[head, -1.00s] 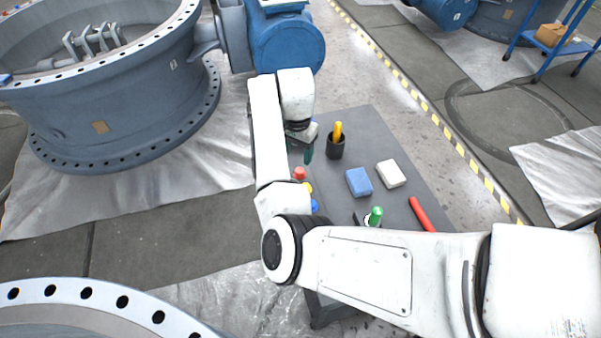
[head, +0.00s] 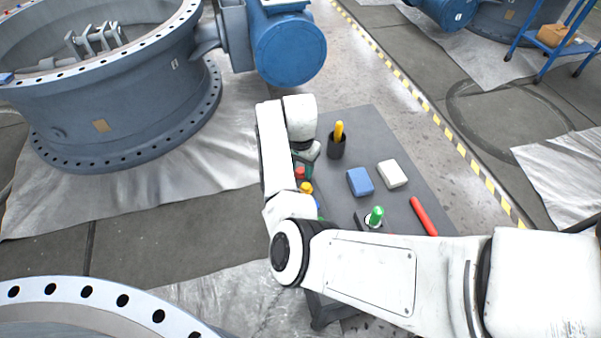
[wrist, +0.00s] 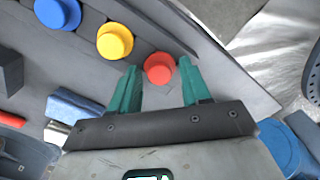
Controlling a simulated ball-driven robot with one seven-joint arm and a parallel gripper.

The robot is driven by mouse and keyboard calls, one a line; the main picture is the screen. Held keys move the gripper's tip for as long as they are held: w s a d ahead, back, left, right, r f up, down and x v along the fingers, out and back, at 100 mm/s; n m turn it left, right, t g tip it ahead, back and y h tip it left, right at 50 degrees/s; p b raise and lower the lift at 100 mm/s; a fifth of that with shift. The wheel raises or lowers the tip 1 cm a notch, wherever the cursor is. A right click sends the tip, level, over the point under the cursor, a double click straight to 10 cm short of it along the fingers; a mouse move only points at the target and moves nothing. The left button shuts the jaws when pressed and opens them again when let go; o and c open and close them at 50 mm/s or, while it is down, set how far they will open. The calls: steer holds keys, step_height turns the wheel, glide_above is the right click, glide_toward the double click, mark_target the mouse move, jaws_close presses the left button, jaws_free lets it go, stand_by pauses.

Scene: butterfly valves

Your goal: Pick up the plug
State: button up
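Several round coloured plugs stand in a row along the left part of the grey table. The red plug (head: 300,173) is the farthest in the row, with the yellow plug (head: 306,187) nearer. In the wrist view the red plug (wrist: 159,69), yellow plug (wrist: 115,41) and blue plug (wrist: 57,11) all show. A green plug (head: 376,215) stands apart near the table's middle. My gripper (head: 304,159) is open above the red plug. In the wrist view its teal fingertips (wrist: 160,65) lie either side of the red plug; whether they touch it cannot be told.
On the grey table (head: 400,146) are a black cup (head: 337,148) holding a yellow-handled item, a blue block (head: 360,182), a white block (head: 392,173) and a red stick (head: 423,216). A large grey valve (head: 120,110) with a blue motor (head: 288,45) stands at the left.

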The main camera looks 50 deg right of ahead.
jaws_close()
steer(key=shift+r, duration=0.15)
